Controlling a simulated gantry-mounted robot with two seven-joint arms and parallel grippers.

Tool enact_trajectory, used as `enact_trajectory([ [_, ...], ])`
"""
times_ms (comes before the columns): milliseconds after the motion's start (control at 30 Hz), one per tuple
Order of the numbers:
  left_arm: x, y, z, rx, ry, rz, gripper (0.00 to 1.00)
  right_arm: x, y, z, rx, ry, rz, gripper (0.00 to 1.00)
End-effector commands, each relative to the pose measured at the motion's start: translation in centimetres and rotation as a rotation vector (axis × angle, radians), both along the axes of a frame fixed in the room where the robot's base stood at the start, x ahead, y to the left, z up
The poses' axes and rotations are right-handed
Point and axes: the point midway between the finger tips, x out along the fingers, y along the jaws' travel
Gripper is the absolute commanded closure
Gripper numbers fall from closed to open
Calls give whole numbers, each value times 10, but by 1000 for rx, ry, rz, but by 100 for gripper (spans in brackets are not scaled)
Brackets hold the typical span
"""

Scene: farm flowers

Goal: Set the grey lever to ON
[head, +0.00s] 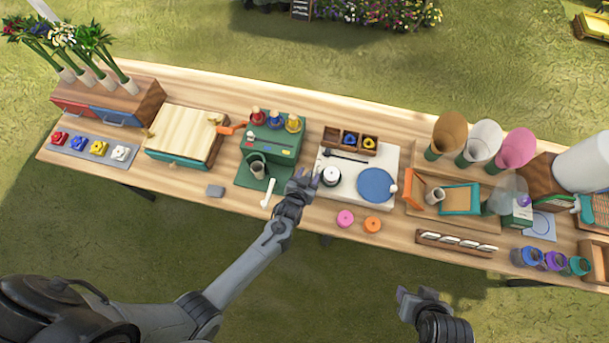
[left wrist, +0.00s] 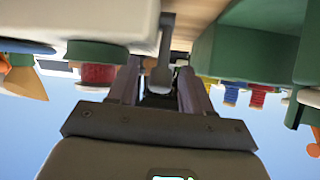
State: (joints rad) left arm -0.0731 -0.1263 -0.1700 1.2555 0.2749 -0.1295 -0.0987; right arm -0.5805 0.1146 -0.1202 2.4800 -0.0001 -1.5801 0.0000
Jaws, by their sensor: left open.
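My left gripper (head: 302,178) is at the table, between the green machine and the white board. In the left wrist view the left gripper (left wrist: 160,80) is open, with one finger on each side. A grey bar with a rounded end, seemingly the grey lever (left wrist: 162,62), shows between its fingers; I cannot tell if they touch it. In the head view the gripper seems to hide this lever. No ON mark can be read. My right gripper (head: 420,297) is in front of the table, away from everything; its fingers are too small to judge.
The green machine (head: 270,140) with coloured knobs stands left of the left gripper. The white board (head: 345,180) with a blue disc (head: 376,185) lies right. A white handle-like piece (head: 268,194) is close by.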

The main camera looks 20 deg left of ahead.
Motion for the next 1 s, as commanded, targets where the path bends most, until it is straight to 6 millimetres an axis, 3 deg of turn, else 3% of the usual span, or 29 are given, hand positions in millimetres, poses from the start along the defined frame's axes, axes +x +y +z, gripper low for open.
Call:
enact_trajectory([
  [600, -78, -6, 43, -1, 2, -1, 50, 0, -2, 6, -9, 0, 6, 57],
  [1000, -92, -7, 52, 0, 1, 0, 50, 0, -1, 6, -4, 0, 3, 57],
])
